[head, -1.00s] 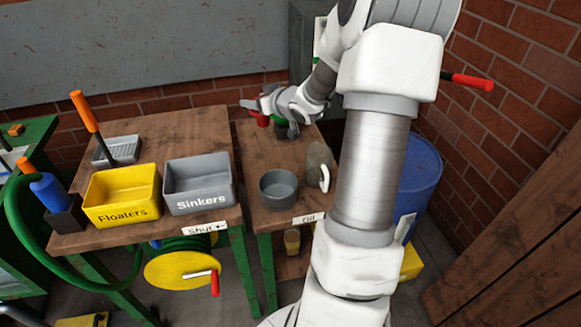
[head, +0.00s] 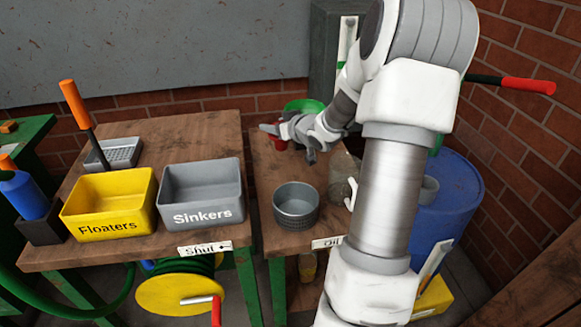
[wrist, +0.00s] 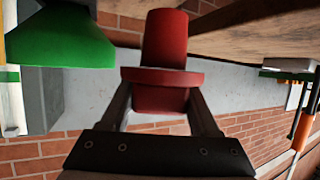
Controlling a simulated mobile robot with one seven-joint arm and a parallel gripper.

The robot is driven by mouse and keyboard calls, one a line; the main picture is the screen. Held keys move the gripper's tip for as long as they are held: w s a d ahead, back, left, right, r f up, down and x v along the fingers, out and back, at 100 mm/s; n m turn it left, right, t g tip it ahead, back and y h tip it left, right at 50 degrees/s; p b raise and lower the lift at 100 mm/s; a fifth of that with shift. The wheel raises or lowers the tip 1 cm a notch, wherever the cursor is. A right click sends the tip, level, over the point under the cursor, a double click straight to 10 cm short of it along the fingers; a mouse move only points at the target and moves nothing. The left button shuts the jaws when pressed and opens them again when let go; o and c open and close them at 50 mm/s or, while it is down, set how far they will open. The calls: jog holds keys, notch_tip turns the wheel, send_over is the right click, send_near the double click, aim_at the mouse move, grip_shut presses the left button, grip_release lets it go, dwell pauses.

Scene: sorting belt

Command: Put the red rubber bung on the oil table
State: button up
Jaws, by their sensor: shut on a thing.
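My gripper (wrist: 160,95) is shut on the red rubber bung (wrist: 164,45). The wrist view is upside down, with the bung's flange at the fingertips and its tapered end pointing away from the palm. In the head view my gripper (head: 276,130) and the bung (head: 280,144) are over the back left part of the oil table (head: 262,178), a brown wooden top with an "Oil" label (head: 327,242). The bung is partly hidden there by the gripper. I cannot tell whether it touches the wood.
A dark grey round pot (head: 296,207) and a clear jug (head: 343,175) stand towards the oil table's front. A green vessel (head: 305,106) is behind my gripper. On the left table are the yellow Floaters bin (head: 108,215) and grey Sinkers bin (head: 202,205).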

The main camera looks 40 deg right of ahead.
notch_tip(320, 180, down, 8)
jog(key=b, duration=0.2)
jog(key=shift+r+b, duration=0.2)
jog(key=shift+b, duration=0.2)
jog(key=shift+f, duration=0.1)
jog(key=shift+f, duration=0.15)
jog(key=o, duration=1.4)
jog(key=shift+r, duration=0.2)
